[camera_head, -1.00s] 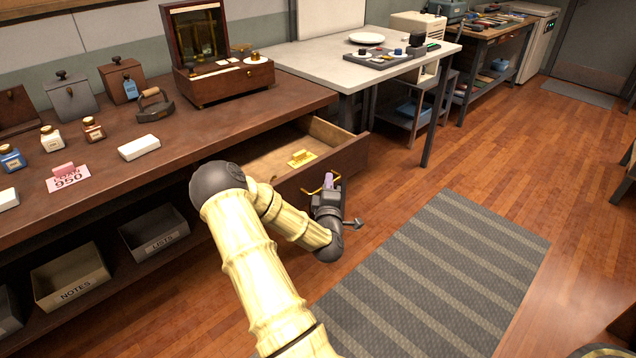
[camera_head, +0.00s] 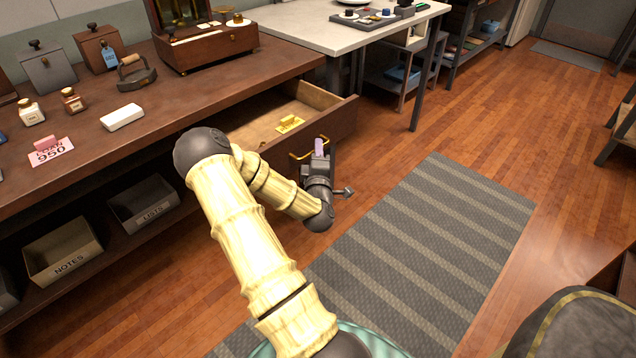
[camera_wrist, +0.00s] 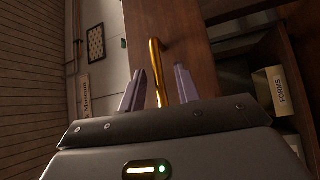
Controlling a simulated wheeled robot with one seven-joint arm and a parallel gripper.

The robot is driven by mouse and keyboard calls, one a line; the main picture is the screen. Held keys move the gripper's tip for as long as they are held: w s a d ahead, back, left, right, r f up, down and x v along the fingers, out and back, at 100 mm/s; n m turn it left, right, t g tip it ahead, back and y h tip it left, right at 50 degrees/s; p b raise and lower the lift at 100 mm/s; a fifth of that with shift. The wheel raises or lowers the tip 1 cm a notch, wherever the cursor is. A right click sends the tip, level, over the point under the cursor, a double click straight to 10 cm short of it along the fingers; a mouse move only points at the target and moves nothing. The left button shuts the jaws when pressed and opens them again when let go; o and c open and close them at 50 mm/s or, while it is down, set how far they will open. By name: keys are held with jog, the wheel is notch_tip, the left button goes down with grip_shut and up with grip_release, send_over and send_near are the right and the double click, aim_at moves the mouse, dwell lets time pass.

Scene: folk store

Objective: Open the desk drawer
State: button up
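The desk drawer (camera_head: 307,148) stands well out from the brown wooden desk (camera_head: 200,110) in the head view, its inside visible from above. Its brass bar handle (camera_head: 293,164) is on the drawer front, partly hidden by my gripper (camera_head: 320,150). In the wrist view the brass handle (camera_wrist: 156,60) runs between the two fingers of my gripper (camera_wrist: 160,88). The fingers are apart, one on each side of the handle, and a gap shows beside it. A yellow brass piece (camera_head: 289,123) lies inside the drawer.
A striped grey rug (camera_head: 430,240) lies on the wooden floor to the right. A white-topped table (camera_head: 345,30) stands beyond the desk. Open bins, one labelled LISTS (camera_head: 143,203), sit under the desk. A dark rounded object (camera_head: 575,325) is at the lower right.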

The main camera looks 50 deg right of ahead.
jog(key=p+v, duration=0.8)
jog(key=v, duration=0.7)
jog(key=shift+s+a, duration=0.2)
jog(key=shift+s, duration=0.1)
jog(key=shift+f, duration=0.1)
